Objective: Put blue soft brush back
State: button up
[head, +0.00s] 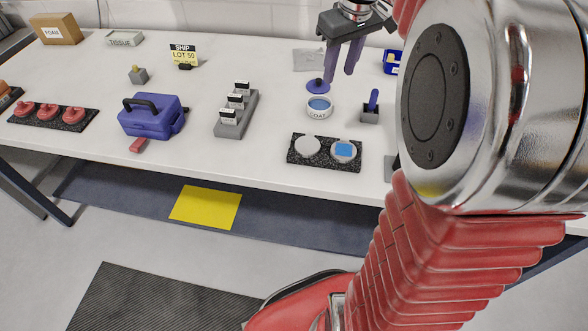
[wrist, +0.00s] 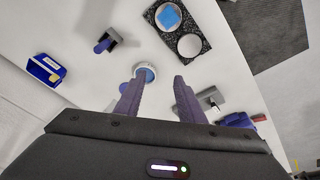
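The blue brush (head: 373,99) stands upright in a small grey block holder (head: 369,116), right of the round COAT dish (head: 320,113). Only its blue handle shows; any bristles are hidden in the block. In the wrist view the brush (wrist: 103,46) is at upper left, with its holder (wrist: 114,36). My gripper (head: 340,78) is open and empty above the table, behind the dish and left of the brush. A blue lid-like disc with a knob (head: 316,86) lies behind the dish.
A black speckled plate (head: 322,161) with two round pieces, one bearing a blue square (head: 344,149), lies at the front. A grey card rack (head: 236,122) and a blue case (head: 152,118) stand to the left. A blue-and-yellow box (wrist: 46,68) is near the brush.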

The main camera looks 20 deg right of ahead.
jog(key=s+a+f+t, duration=0.1)
jog(key=s+a+f, duration=0.2)
jog(key=s+a, duration=0.6)
jog(key=s+a+f+m+t, duration=0.1)
jog(key=s+a+f, duration=0.1)
jog(key=s+a, duration=0.7)
jog(key=shift+s+a+f+t+y, duration=0.3)
jog(key=shift+s+a+f+t, duration=0.1)
jog(key=shift+a, duration=0.3)
